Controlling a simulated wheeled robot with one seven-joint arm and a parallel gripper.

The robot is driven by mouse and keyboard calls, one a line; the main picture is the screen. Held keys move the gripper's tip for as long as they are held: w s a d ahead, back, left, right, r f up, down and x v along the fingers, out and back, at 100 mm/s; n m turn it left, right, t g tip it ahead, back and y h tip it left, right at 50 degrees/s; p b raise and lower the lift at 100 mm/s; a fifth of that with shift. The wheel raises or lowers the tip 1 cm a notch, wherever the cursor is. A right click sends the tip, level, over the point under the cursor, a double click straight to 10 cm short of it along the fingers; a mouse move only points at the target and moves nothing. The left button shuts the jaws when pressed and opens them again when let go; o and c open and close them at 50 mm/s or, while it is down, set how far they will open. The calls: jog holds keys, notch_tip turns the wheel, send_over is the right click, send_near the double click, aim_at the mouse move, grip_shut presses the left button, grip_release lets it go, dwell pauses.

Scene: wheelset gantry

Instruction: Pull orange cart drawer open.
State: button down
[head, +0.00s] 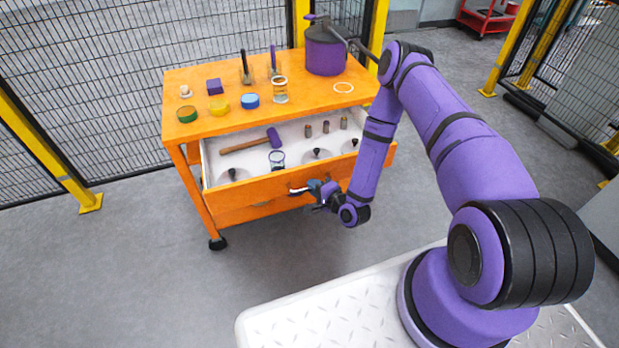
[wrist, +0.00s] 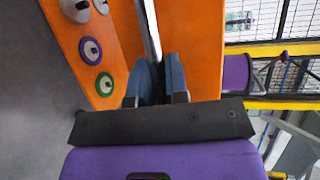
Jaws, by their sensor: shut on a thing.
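The orange cart (head: 200,88) stands ahead of me in the head view. Its upper drawer (head: 245,194) is pulled out, with the white interior and contents showing. My gripper (head: 314,190) is at the middle of the drawer front, on the metal bar handle (head: 297,190). In the wrist view the two fingers of my gripper (wrist: 158,78) are shut around the handle (wrist: 149,30), which runs between them. The orange front panel (wrist: 200,45) is beside them. My fingertips are small and partly hidden in the head view.
The drawer holds a purple mallet (head: 273,137), a glass jar (head: 277,159), several knobbed discs and small cylinders. Fencing (head: 80,80) stands behind. Floor left of the cart is clear.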

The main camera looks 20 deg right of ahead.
jog(key=shift+s, duration=0.85)
jog(key=c, duration=1.1)
grip_release()
jog(key=shift+c, duration=0.2)
jog(key=v, duration=1)
jog(key=shift+s, duration=0.4)
jog(key=shift+d, duration=0.2)
